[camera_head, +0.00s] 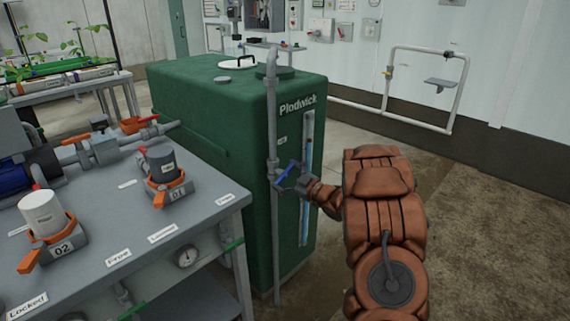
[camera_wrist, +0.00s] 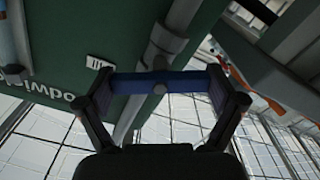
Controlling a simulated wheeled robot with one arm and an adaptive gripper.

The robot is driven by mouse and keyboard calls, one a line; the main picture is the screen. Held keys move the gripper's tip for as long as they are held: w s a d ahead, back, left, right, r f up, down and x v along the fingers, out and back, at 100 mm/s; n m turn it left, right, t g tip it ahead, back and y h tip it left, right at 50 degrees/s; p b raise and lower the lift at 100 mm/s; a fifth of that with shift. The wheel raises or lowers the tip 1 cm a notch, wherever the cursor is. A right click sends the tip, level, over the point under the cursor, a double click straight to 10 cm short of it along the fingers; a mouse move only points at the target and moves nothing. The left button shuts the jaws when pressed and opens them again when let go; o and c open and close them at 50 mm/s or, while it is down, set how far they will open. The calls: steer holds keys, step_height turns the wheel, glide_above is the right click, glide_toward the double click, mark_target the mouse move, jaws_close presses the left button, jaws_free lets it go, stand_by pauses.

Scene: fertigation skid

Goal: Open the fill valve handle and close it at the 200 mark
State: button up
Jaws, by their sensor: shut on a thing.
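The blue fill valve handle (camera_head: 286,174) is on the grey vertical pipe (camera_head: 273,120) at the front of the green Plodwick tank (camera_head: 215,120). My gripper (camera_head: 299,183) reaches it from the right. In the wrist view the handle (camera_wrist: 185,81) is a blue bar across the pipe (camera_wrist: 158,55), and my gripper (camera_wrist: 160,82) is shut on it, one finger at each end. A tall sight gauge (camera_head: 306,180) with blue in it stands on the tank front, right of the pipe. My gripper and wrist hide part of it, and its marks are too small to read.
A grey bench (camera_head: 150,235) with orange-handled fittings, a white cup (camera_head: 43,213) and a dark cup (camera_head: 160,163) stands close on the left. A wall pipe loop (camera_head: 463,85) is at the back right. The floor right of my arm is clear.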

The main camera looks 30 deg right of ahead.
steer(key=m+p, duration=0.2)
steer(key=p, duration=0.1)
steer(key=m+p, duration=0.1)
steer(key=m, duration=0.1)
steer(key=shift+r+p, duration=0.25)
steer(key=shift+p, duration=0.15)
steer(key=shift+f+m+p, duration=0.2)
steer(key=shift+m+p, duration=0.6)
steer(key=o, duration=0.8)
steer(key=shift+s, duration=0.1)
steer(key=v, duration=1.1)
steer(key=shift+s+d, duration=0.15)
steer(key=shift+s, duration=0.25)
